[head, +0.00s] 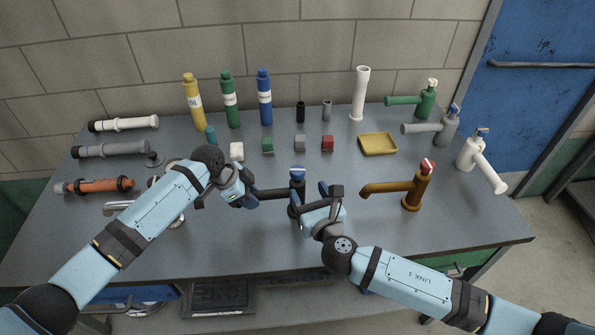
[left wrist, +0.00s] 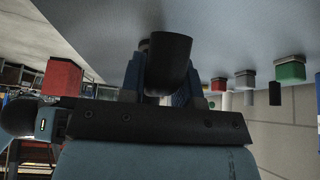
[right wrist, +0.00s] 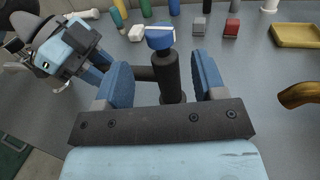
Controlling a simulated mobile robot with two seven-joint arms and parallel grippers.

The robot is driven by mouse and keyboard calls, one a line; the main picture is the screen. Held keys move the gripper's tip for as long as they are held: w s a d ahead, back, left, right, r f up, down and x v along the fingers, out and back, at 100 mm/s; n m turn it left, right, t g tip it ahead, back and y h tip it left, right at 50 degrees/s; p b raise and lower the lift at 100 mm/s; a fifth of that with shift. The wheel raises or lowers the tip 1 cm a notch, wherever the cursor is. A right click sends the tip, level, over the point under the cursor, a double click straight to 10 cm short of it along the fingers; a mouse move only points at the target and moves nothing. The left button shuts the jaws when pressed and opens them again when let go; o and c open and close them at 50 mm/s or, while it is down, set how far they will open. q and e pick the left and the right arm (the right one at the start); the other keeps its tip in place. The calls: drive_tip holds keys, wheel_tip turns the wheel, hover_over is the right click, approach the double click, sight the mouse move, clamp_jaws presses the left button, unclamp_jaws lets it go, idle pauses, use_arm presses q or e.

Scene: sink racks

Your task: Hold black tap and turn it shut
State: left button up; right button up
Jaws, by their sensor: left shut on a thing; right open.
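The black tap (head: 271,193) stands upright near the front middle of the table, with a blue handle (head: 297,173) bearing a white stripe on top. Its spout points left. My left gripper (head: 250,194) is shut on the spout near its end; the left wrist view shows the round black spout end (left wrist: 170,62) between the fingers. My right gripper (head: 309,199) is open at the front right of the tap. In the right wrist view, the tap's body (right wrist: 171,80) and blue handle (right wrist: 160,38) stand between and just beyond the open fingers. The tap's base is partly hidden.
A brown tap (head: 412,188) with a red handle stands close on the right. A chrome tap (head: 118,207) is partly behind my left arm. Small blocks, bottles (head: 229,100) and a yellow tray (head: 378,144) fill the back. Pipes (head: 110,150) lie left; more taps (head: 446,127) stand right.

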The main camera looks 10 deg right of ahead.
sight(300, 177)
drive_tip(key=x, duration=0.7)
drive_tip(key=shift+w+a, duration=0.15)
drive_tip(key=shift+w, duration=0.2)
drive_tip(key=shift+c, duration=0.5)
drive_tip(key=c, duration=0.8)
